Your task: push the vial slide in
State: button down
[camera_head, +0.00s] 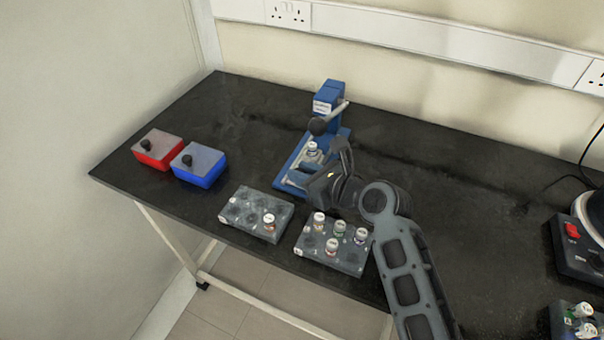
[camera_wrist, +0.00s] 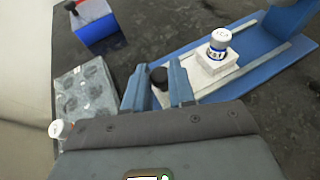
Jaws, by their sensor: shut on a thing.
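The vial slide (camera_wrist: 205,75) is a pale block on the blue base of a blue press-like device (camera_head: 328,96). A white-capped vial (camera_wrist: 220,42) with a blue-marked label stands upright in it; this vial also shows in the head view (camera_head: 311,148). The slide's near end has a black knob (camera_wrist: 158,76). My gripper (camera_wrist: 157,84) has its two blue fingers on either side of this knob and is shut on it. In the head view my gripper (camera_head: 298,179) is at the near end of the base and hides part of the slide.
A red box (camera_head: 158,155) and a blue box (camera_head: 205,172) with black knobs stand at the left. Two grey racks, one with one vial (camera_head: 240,218) and one with several (camera_head: 345,262), lie nearby. A dark device (camera_head: 580,250) is far right. The bench behind is clear.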

aim_at(316, 150)
jog(key=w+d, duration=0.1)
jog(key=w, duration=0.4)
jog(key=w+d+b, duration=0.1)
jog(key=w, duration=0.1)
jog(key=shift+w+d+f, duration=0.1)
jog(key=shift+w+d, duration=0.05)
jog(key=shift+d, duration=0.2)
jog(key=shift+w+d, duration=0.15)
jog(key=shift+w, duration=0.05)
jog(key=c, duration=1)
grip_release()
jog(key=shift+w, duration=0.1)
jog(key=shift+o, duration=0.2)
jog(key=shift+v, duration=3.95)
